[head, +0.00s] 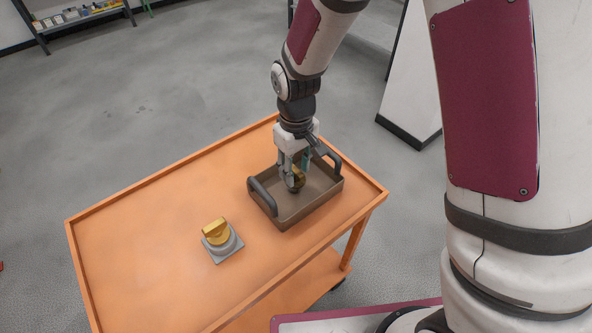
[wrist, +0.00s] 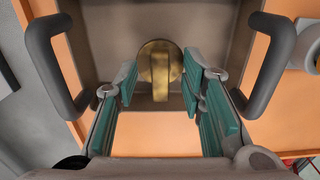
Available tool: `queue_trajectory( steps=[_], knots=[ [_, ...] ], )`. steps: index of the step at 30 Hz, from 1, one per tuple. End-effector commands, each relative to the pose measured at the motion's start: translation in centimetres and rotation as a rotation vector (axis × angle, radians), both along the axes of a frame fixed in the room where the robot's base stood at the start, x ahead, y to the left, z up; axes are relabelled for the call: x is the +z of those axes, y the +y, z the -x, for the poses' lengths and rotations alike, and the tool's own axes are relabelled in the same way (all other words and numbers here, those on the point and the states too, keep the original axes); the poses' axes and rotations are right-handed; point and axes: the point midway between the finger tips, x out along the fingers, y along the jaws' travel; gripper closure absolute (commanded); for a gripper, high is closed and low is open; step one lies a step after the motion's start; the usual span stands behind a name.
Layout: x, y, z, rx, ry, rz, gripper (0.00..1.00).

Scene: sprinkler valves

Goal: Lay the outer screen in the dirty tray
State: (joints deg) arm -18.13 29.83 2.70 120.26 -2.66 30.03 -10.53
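The brown tray (head: 314,206) with two dark handles sits near the right end of the orange cart; its floor fills the top of the wrist view (wrist: 210,22). A round brass piece with a raised tab (wrist: 160,68) lies in the tray and also shows in the head view (head: 299,178). I cannot tell whether it is the outer screen. My gripper (head: 294,180) points down inside the tray at this piece. Its teal-padded fingers (wrist: 160,88) are apart, one on each side of the tab, with visible gaps. Part of the piece is hidden by a finger in the head view.
A brass-topped valve (head: 217,234) on a grey square base stands on the orange cart (head: 130,240) left of the tray. The cart's left part is clear, with a raised rim around it. A shelf (head: 85,16) with small boxes stands far back left.

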Motion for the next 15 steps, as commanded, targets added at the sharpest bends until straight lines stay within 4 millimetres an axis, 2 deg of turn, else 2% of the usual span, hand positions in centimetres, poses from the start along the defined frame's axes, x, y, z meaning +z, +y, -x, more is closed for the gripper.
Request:
queue_trajectory(
  steps=[9,15],
  knots=[
    [6.6,0.0,-0.1,0.000,-0.007,-0.002,0.64],
    [9.5,0.0,-0.1,0.000,-0.004,-0.001,0.64]
  ],
)
